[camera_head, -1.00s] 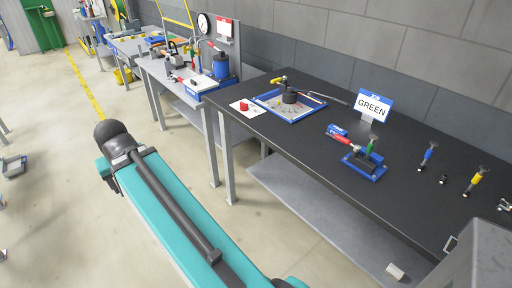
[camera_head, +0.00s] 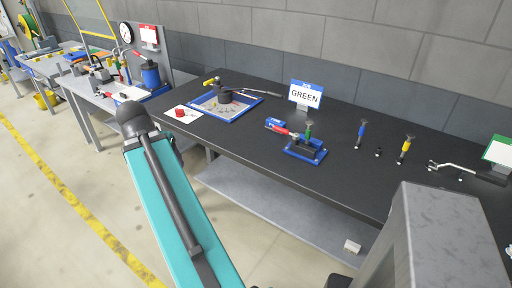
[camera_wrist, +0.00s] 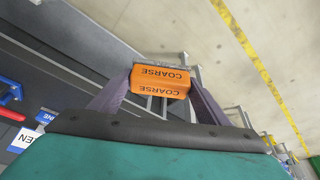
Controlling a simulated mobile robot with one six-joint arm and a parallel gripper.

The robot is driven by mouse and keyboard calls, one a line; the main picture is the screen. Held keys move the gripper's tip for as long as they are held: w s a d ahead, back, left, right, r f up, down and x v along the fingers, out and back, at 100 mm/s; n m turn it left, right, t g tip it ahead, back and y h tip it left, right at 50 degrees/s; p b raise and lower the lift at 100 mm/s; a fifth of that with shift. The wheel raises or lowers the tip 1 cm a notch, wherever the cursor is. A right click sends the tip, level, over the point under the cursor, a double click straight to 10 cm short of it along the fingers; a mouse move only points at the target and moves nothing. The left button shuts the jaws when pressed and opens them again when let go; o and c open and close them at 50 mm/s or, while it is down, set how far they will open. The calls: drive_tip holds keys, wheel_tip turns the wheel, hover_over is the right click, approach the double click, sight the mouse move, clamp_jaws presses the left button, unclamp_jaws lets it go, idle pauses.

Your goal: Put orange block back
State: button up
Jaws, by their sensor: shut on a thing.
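The orange block (camera_wrist: 160,80), marked "COARSE" on two faces, shows in the wrist view between the fingers of my gripper (camera_wrist: 157,88). My gripper is shut on it, and the block is held up clear of any surface, with the floor behind it. In the head view my teal arm crosses the lower left; the gripper and the block are not visible there. I cannot make out the block's place on any bench.
A black-topped bench (camera_head: 345,155) runs along the wall. It bears a blue tray (camera_head: 248,108), a GREEN sign (camera_head: 305,95), a blue fixture (camera_head: 305,152) and upright blue and yellow tools. A grey box-shaped thing (camera_head: 450,240) stands at lower right. Floor is open at left.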

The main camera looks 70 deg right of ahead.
drive_tip(key=s+d+m+g+b, duration=0.1)
drive_tip(key=s+d+m, duration=0.4)
drive_tip(key=s, duration=0.9)
drive_tip(key=s+d+m+g, duration=0.3)
drive_tip(key=s+d+m, duration=0.3)
drive_tip(key=s+d, duration=0.3)
drive_tip(key=s+r, duration=0.1)
drive_tip(key=s, duration=0.3)
drive_tip(key=shift+s+y+b, duration=0.3)
drive_tip(key=shift+s+b, duration=0.05)
drive_tip(key=shift+b, duration=0.05)
drive_tip(key=w+d+p, duration=0.2)
drive_tip(key=d, duration=0.2)
drive_tip(key=w+d+f+p, duration=0.1)
drive_tip(key=w+d+p, duration=0.1)
drive_tip(key=d, duration=0.3)
drive_tip(key=w+d+p, duration=0.2)
drive_tip(key=d+p, duration=0.1)
drive_tip(key=d, duration=0.2)
drive_tip(key=shift+d+f, duration=0.25)
drive_tip(key=shift+w+d+f, duration=0.1)
drive_tip(key=shift+d, duration=0.05)
